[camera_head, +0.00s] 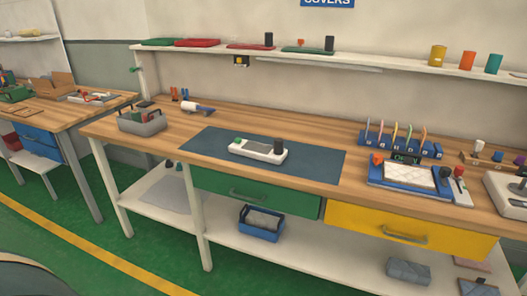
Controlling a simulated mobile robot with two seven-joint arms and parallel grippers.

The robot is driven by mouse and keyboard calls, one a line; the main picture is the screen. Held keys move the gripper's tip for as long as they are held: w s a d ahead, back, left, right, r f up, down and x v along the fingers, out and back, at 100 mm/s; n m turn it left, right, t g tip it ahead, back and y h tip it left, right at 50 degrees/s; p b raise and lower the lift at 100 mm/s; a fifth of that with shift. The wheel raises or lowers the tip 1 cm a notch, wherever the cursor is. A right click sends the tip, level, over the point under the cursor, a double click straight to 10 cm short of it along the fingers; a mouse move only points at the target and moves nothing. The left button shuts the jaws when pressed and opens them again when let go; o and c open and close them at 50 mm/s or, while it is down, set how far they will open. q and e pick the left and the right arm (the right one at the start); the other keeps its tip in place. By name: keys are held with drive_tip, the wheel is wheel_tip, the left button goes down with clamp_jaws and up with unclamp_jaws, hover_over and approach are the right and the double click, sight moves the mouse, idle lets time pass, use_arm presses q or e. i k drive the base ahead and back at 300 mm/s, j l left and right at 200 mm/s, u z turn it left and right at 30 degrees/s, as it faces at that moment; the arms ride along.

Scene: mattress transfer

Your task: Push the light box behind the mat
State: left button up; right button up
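A dark blue mat (322,166) lies flat on the wooden workbench, near its front edge. A low white box (262,153) sits on the middle of the mat, with a green part at its left end and a dark cylinder at its right end. Another low box, a blue-framed unit (410,176) with a pale top panel, stands to the right of the mat. I cannot tell for certain which one is the light box. The bench strip behind the mat is mostly clear. Neither of my grippers is in view.
A grey caddy (142,123) and a white-and-blue tool (196,108) stand left of the mat. A blue rack (402,144) stands at the back right. A shelf (395,68) runs above. Green (255,193) and yellow (409,230) drawers are below the top.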

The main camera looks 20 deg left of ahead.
sight(276, 154)
drive_tip(key=j+z, duration=0.15)
drive_tip(key=z, duration=0.2)
drive_tip(key=i+j+z, duration=0.1)
drive_tip(key=j+z, duration=0.25)
drive_tip(key=z, duration=0.3)
drive_tip(key=j+z, duration=0.4)
drive_tip(key=j, duration=1.3)
drive_tip(key=k+j+z, duration=0.15)
drive_tip(key=j, duration=0.35)
